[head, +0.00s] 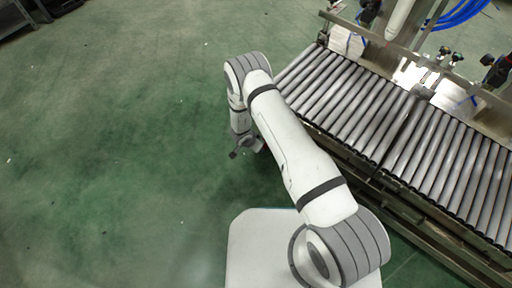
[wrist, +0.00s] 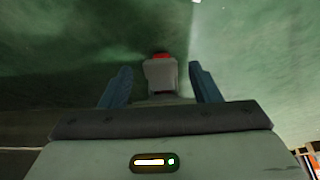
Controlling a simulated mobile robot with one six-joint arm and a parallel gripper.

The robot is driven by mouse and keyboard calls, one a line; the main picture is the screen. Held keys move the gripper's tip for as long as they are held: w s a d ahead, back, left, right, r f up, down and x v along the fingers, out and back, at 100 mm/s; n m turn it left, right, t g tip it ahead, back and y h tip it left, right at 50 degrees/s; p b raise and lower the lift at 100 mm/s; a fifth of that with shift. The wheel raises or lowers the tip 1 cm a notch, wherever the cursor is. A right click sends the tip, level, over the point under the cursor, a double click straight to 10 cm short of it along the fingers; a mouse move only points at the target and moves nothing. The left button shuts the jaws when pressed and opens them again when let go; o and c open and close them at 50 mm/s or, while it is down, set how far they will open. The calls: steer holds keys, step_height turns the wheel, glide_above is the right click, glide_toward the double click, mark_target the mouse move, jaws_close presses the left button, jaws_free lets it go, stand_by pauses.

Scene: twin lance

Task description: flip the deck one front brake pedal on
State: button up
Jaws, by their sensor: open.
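My gripper (head: 243,150) hangs low over the green floor, just left of the roller conveyor's near end, in the head view. In the wrist view my gripper (wrist: 160,70) has its two blue fingers spread wide apart. A small grey block-like part with a red top (wrist: 161,73) shows between the fingers, with a gap on each side. I cannot tell for sure whether this is the brake pedal, or whether it is up or down. In the head view my arm hides most of that spot; only a trace of red shows beside my gripper.
The roller conveyor (head: 345,105) runs diagonally across the right side, with a metal side rail (head: 430,215) along its near edge. Blue hoses (head: 458,12) and fittings stand behind it. The green floor (head: 110,150) to the left is clear.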

steer(key=shift+f, duration=0.1)
steer(key=shift+c, duration=0.4)
steer(key=c, duration=0.9)
steer(key=shift+d, duration=0.3)
steer(key=shift+s+a+f, duration=0.1)
steer(key=shift+a+f, duration=0.1)
steer(key=t+b, duration=0.1)
steer(key=f+h+b, duration=0.1)
steer(key=shift+s+a+f+t+h+b, duration=0.2)
steer(key=shift+f+t+h+b, duration=0.1)
steer(key=shift+t, duration=0.1)
steer(key=t+b, duration=0.1)
steer(key=f+t+h+b, duration=0.1)
steer(key=shift+s+f+b, duration=0.1)
steer(key=shift+f+b, duration=0.15)
steer(key=shift+b, duration=0.05)
steer(key=shift+f+t+h+b, duration=0.15)
steer(key=shift+t+h+b, duration=0.25)
steer(key=shift+h+b, duration=0.1)
